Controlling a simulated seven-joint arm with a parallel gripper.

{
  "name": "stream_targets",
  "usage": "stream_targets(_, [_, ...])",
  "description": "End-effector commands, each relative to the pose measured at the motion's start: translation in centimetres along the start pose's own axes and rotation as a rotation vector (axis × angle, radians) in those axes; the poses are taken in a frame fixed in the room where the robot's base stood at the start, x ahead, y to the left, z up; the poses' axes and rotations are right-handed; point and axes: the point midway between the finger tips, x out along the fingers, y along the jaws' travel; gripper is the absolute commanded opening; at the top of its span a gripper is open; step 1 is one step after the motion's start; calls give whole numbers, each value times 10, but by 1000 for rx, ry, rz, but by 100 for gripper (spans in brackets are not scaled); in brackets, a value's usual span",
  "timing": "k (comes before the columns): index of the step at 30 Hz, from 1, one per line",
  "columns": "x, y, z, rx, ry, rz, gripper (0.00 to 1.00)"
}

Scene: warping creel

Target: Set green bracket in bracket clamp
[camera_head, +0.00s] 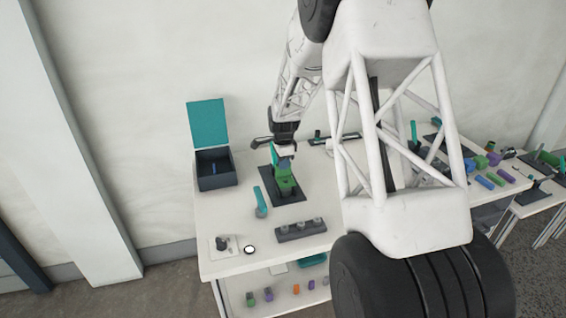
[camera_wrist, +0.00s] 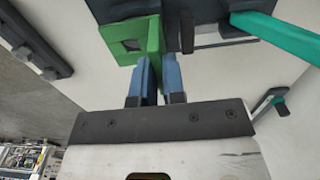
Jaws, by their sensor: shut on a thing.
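My gripper (camera_wrist: 148,66) has blue fingers shut on the green bracket (camera_wrist: 132,38), an angular piece with a square hole in its upright face. In the head view the green bracket (camera_head: 286,187) is low over the dark base plate (camera_head: 296,199) of what looks like the bracket clamp. My gripper (camera_head: 285,163) is above it, pointing down. A teal part shows beside the fingers. In the wrist view a teal bar (camera_wrist: 280,36) extends right from the dark fixture (camera_wrist: 185,12). I cannot tell whether the bracket is seated; its contact with the fixture is hidden.
An open dark box (camera_head: 217,182) with a teal lid stands at the left. A dark block with several round posts (camera_head: 300,231) is in front. Several coloured pieces (camera_head: 485,168) lie at the right.

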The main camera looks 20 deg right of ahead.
Motion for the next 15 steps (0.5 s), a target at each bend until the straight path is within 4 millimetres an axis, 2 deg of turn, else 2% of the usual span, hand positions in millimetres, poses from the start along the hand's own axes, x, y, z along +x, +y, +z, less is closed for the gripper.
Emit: stream_targets(15, [6, 0, 0, 0, 0, -1, 0])
